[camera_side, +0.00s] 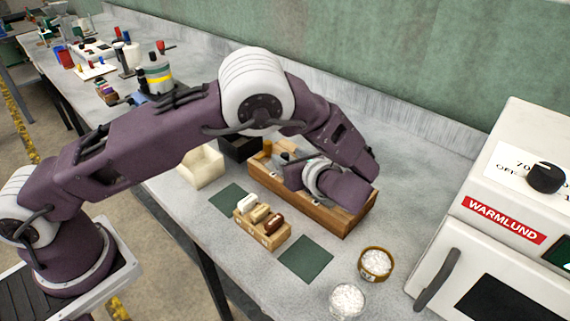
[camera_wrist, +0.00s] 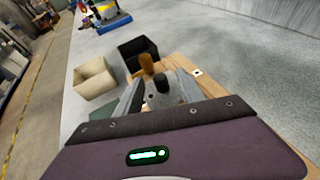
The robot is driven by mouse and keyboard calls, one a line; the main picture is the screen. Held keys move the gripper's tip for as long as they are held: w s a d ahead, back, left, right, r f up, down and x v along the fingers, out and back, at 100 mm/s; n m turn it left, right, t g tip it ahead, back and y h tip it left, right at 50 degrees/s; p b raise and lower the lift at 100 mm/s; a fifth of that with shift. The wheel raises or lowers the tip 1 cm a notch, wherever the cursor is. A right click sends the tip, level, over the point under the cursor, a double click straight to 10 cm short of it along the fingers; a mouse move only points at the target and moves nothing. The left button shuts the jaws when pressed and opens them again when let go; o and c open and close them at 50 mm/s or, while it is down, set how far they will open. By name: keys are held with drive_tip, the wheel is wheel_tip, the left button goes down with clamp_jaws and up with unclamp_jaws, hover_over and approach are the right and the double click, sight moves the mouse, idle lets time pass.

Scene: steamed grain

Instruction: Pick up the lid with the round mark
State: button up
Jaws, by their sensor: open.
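My gripper (camera_side: 287,163) is low over the far-left end of a long wooden box (camera_side: 345,222), with its grey fingers apart. The wrist view shows the fingers (camera_wrist: 158,88) from behind. An orange-brown knob-like piece (camera_wrist: 147,64) and a dark one (camera_wrist: 163,84) stand at or between them; I cannot tell whether they touch the fingers. The orange-brown piece also shows in the side view (camera_side: 267,147). A small white square with a dark mark (camera_wrist: 197,72) lies to the right of the fingers. No lid with a round mark can be made out clearly; my arm hides much of the box.
A black bin (camera_side: 238,149) and a cream bin (camera_side: 202,167) stand beyond the box. A small wooden rack (camera_side: 262,230) holds several rolls between two green mats (camera_side: 229,196). Two bowls of white grain (camera_side: 376,264) stand near a white oven (camera_side: 500,240) at right.

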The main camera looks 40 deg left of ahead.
drive_tip(key=shift+w+a+f, duration=0.1)
drive_tip(key=shift+a+f, duration=0.05)
drive_tip(key=shift+a, duration=0.15)
clamp_jaws()
